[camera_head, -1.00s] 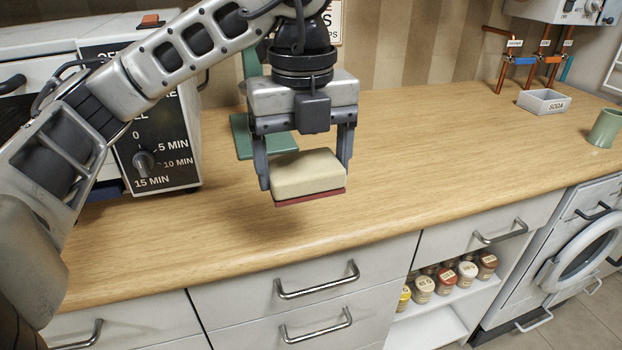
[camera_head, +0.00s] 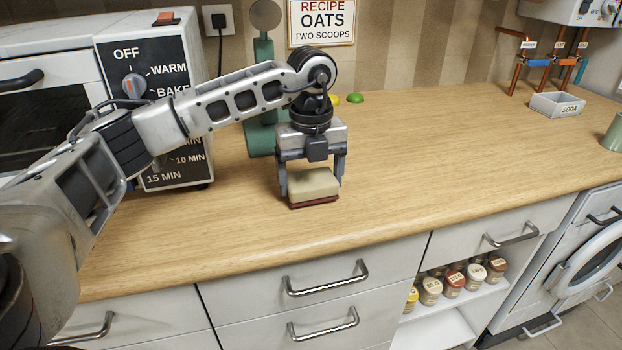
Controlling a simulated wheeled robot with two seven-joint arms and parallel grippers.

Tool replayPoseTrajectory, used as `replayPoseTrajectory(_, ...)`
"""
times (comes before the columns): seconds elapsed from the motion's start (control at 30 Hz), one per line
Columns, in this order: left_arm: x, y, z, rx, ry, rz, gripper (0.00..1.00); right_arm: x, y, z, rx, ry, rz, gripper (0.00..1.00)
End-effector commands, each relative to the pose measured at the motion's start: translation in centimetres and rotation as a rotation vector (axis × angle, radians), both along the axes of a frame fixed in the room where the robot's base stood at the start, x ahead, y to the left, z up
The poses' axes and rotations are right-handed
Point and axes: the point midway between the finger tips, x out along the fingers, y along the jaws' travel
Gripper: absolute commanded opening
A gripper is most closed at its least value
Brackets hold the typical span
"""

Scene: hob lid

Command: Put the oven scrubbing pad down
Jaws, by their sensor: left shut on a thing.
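The scrubbing pad (camera_head: 314,184) is a cream block with a dark red underside. My left gripper (camera_head: 312,180) points down with its two fingers shut on the pad's left and right sides. The pad is level and at or very close to the wooden counter (camera_head: 430,150); I cannot tell for sure whether its underside touches. My right gripper does not show.
The oven (camera_head: 150,80) with its black dial panel stands at the left. A green stand (camera_head: 262,138) is behind my left gripper. A grey soda tray (camera_head: 557,105) and a green cup (camera_head: 613,134) are at the right. The counter between is clear.

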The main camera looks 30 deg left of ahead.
Motion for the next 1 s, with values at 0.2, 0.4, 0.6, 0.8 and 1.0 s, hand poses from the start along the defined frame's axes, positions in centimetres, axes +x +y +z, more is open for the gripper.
replayPoseTrajectory(0.2,0.0,0.0,-1.0,-0.001,-0.003,0.000,0.63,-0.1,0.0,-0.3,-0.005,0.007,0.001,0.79)
replayPoseTrajectory(0.4,0.0,0.0,-1.0,-0.001,-0.002,0.000,1.00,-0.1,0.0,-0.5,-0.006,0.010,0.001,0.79)
replayPoseTrajectory(0.6,0.0,0.0,-0.9,-0.001,-0.002,0.001,1.00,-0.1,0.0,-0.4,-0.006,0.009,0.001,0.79)
replayPoseTrajectory(0.8,0.1,-0.1,1.1,-0.002,-0.005,0.001,1.00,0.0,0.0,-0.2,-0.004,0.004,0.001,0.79)
replayPoseTrajectory(1.0,0.1,-0.1,5.4,-0.002,-0.007,0.001,1.00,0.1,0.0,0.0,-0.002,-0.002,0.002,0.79)
